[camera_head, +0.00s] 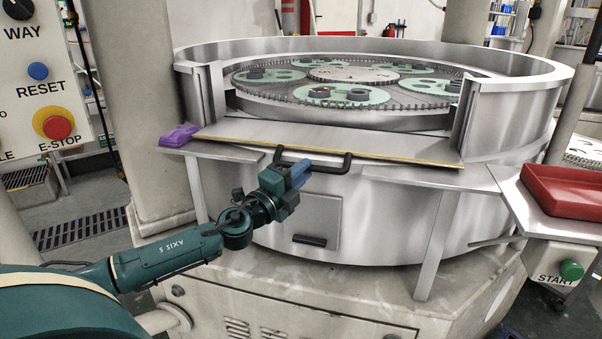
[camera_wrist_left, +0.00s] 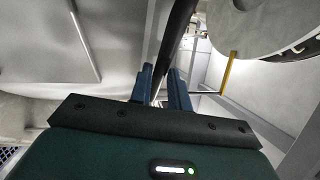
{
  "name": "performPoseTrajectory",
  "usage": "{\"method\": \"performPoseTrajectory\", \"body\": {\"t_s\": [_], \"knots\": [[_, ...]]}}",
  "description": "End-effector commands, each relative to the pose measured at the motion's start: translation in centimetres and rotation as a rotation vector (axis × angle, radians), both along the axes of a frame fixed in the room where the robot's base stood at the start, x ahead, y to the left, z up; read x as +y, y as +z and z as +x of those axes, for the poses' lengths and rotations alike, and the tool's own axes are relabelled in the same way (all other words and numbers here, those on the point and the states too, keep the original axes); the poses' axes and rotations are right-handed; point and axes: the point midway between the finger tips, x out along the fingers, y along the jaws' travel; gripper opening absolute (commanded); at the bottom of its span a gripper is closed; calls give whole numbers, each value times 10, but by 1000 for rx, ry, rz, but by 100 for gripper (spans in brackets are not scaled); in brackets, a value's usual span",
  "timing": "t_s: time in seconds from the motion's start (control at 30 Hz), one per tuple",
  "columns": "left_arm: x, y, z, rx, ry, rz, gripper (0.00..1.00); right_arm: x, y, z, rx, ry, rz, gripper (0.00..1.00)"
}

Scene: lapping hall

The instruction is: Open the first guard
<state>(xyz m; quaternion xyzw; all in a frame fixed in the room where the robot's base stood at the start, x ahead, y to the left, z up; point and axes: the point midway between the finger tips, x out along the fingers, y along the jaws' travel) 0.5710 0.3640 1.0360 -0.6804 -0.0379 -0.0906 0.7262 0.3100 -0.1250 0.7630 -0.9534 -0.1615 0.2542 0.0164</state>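The guard (camera_head: 340,141) is a flat grey panel with a yellow front edge at the front opening of the round lapping machine. It lies folded down, nearly level, and the opening above it is clear. Its black handle (camera_head: 324,165) hangs at the front edge. My left gripper (camera_head: 297,172) is at the left part of this handle. In the left wrist view the black handle bar (camera_wrist_left: 179,30) runs between the two fingers of the gripper (camera_wrist_left: 161,85), which look closed on it. My right gripper is in neither view.
Inside the machine lies a plate with green carriers (camera_head: 347,96). A purple object (camera_head: 178,136) sits left of the guard. A red tray (camera_head: 565,190) is on the right shelf, above a START button (camera_head: 571,270). A control panel with an E-STOP (camera_head: 56,125) is at left.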

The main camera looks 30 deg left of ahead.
Motion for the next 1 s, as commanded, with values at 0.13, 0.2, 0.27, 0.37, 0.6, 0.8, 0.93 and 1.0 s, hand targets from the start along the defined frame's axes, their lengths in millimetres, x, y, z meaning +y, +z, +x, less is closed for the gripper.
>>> {"method": "performPoseTrajectory", "body": {"t_s": [0.13,0.2,0.27,0.37,0.6,0.8,0.93,1.0], "knots": [[0,0,0,0,0,0,6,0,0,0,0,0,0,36],[0,0,0,0,0,0,0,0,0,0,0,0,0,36],[0,0,0,0,0,0,0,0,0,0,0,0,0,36],[0,0,0,0,0,0,0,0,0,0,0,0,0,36],[0,2,0,0,0,0,0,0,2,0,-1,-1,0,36],[0,36,-1,-5,2,-3,0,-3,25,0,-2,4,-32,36],[1,61,0,-9,2,-1,0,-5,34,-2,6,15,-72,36],[1,70,1,-11,3,-1,0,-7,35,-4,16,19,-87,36]]}}
